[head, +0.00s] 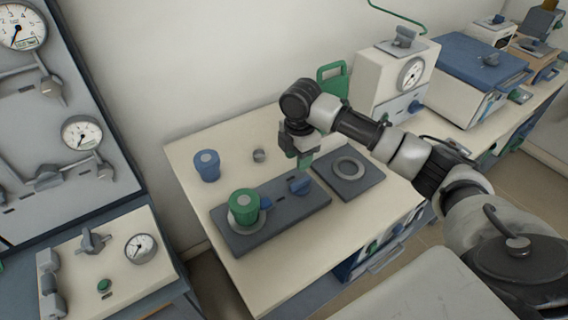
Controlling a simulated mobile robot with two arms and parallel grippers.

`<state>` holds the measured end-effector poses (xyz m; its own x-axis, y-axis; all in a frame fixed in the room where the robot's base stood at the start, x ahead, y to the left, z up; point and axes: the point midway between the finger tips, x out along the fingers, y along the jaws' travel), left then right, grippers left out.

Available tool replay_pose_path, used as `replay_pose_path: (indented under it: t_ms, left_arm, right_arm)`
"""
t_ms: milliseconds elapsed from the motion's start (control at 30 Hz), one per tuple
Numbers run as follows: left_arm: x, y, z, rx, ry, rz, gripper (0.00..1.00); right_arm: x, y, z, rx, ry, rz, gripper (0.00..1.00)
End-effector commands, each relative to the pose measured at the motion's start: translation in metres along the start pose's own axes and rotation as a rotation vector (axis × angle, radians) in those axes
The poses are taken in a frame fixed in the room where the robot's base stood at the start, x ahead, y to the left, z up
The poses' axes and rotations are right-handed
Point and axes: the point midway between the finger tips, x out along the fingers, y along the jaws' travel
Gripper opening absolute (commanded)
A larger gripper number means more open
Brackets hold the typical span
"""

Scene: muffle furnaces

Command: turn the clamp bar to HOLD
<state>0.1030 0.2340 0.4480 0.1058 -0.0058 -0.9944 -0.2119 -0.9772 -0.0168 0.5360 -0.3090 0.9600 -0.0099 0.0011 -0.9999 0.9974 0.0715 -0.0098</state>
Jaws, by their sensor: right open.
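A dark base plate (270,222) lies on the cream bench. A green cylinder (243,205) stands on a pale ring at the plate's left end, with a small blue piece at its right side. A small blue bar-like handle (299,186), which looks like the clamp bar, sits near the plate's right end. No HOLD mark is legible. My right gripper (304,162) points down just above and behind this handle. It is open, and I see no contact with the handle. Its fingertips are small and partly hidden. My left gripper is not in view.
A blue lidded cylinder (206,165) and a small grey ring (259,155) stand behind the plate. A dark square plate with a ring (348,178) lies to the right. A gauge box (393,82) and a blue-topped box (482,75) stand farther back. Gauge panels fill the left.

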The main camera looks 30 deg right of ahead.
Motion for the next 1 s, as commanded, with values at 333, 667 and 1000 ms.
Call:
replay_pose_path:
  t_ms: [333,667,1000]
  left_arm:
    - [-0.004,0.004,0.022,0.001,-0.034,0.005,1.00]
    - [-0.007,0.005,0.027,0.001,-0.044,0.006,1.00]
    - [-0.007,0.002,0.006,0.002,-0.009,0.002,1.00]
  right_arm:
    - [0.025,0.001,0.006,-0.008,0.000,-0.008,0.41]
    - [0.084,0.002,0.006,-0.007,0.000,-0.005,0.41]
    - [0.103,0.002,0.006,-0.008,-0.001,-0.002,0.41]
